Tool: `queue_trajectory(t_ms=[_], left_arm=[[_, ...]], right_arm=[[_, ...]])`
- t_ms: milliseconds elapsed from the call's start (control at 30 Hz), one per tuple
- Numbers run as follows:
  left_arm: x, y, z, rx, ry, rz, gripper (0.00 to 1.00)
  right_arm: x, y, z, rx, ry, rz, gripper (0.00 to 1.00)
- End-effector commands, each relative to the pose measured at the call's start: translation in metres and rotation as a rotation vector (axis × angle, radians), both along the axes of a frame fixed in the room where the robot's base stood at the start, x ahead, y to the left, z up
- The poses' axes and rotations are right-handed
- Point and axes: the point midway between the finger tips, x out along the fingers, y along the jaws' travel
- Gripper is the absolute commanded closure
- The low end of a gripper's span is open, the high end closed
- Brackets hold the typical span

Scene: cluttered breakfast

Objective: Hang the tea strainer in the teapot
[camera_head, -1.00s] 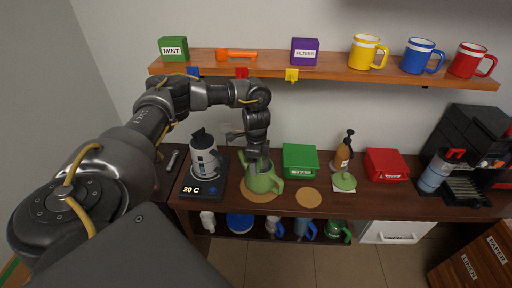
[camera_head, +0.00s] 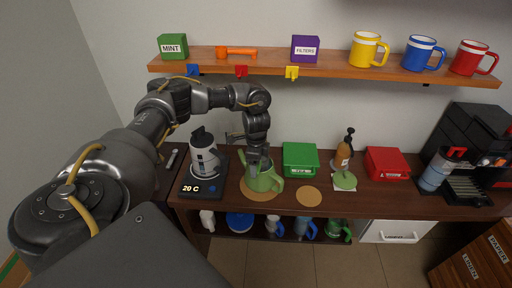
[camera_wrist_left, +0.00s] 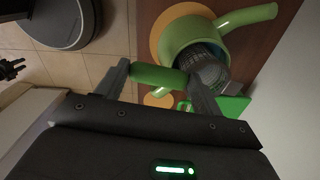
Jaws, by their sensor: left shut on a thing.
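The green teapot (camera_head: 262,182) stands on a round cork mat (camera_head: 247,193) on the counter. It also shows in the left wrist view (camera_wrist_left: 180,36), with its opening facing the camera. The tea strainer's grey mesh basket (camera_wrist_left: 208,68) appears at the teapot's opening, seemingly partly inside. I cannot tell whether it rests on the rim. My left gripper (camera_head: 258,165) is just above the teapot. In the left wrist view it (camera_wrist_left: 160,84) is shut on the strainer's green grip (camera_wrist_left: 158,76). A dark claw-like part at that view's left edge may be my right gripper (camera_wrist_left: 12,69).
Left of the teapot, a white-and-black kettle (camera_head: 204,158) stands on a base reading 20 C (camera_head: 192,189). A green box (camera_head: 300,159) is behind right. An empty cork mat (camera_head: 308,197) lies to the right. The orange-brown shelf (camera_head: 330,70) runs above.

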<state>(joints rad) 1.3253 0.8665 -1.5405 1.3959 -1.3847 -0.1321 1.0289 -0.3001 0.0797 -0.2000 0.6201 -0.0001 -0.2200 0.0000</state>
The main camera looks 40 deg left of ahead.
Motion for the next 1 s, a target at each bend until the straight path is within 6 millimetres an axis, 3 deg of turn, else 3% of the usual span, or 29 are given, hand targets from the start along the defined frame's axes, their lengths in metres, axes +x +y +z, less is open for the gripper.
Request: queue_trajectory(t_ms=[1000], left_arm=[[0.0, 0.0, -0.021, 0.0, 0.0, 0.0, 0.73]], right_arm=[[0.0, -0.001, -0.01, -0.001, 0.0, 0.0, 0.64]])
